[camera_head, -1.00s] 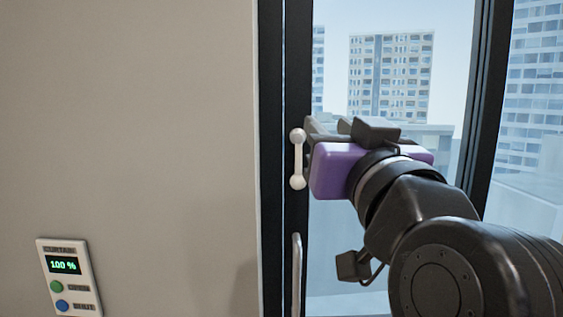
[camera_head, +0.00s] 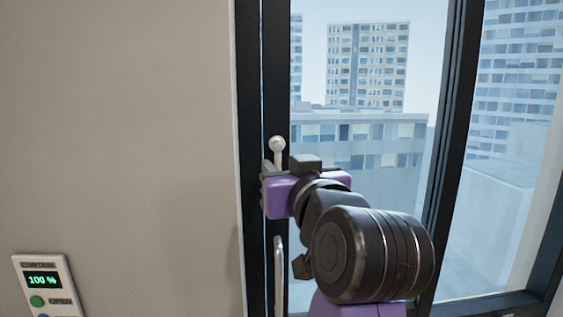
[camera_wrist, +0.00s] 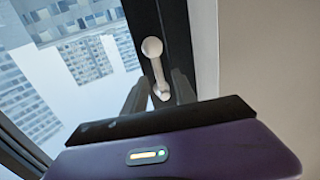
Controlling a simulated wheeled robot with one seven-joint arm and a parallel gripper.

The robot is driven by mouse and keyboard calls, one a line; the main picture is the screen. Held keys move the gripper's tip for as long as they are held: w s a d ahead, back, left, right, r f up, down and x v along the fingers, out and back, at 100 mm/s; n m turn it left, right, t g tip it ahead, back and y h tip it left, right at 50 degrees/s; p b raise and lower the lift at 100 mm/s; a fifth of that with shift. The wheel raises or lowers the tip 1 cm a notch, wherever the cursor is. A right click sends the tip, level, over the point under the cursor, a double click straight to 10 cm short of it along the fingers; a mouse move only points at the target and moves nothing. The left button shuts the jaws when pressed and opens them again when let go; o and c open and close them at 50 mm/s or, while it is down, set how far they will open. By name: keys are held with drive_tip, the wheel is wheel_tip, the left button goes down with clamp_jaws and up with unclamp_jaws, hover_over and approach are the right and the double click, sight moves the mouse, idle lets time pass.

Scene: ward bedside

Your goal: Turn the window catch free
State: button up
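The window catch (camera_head: 278,148) is a small white lever with a rounded knob at each end, mounted on the dark window frame. It looks upright in the head view, where my gripper hides its lower end. In the wrist view the catch (camera_wrist: 154,62) shows whole, with its lower knob between my fingers. My gripper (camera_head: 269,170), with a purple body, is at the lower part of the catch. In the wrist view my gripper's fingers (camera_wrist: 160,82) stand apart on either side of the lower end, and contact is not clear.
A pale vertical pull handle (camera_head: 279,275) is on the frame below the catch. A curtain control panel (camera_head: 44,286) reading 100 % is on the beige wall (camera_head: 120,130) at the left. Window glass (camera_head: 380,190) fills the right, with buildings outside.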

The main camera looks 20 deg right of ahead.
drive_tip(key=shift+w, duration=0.45)
drive_tip(key=shift+c, duration=0.2)
clamp_jaws()
idle(1.0)
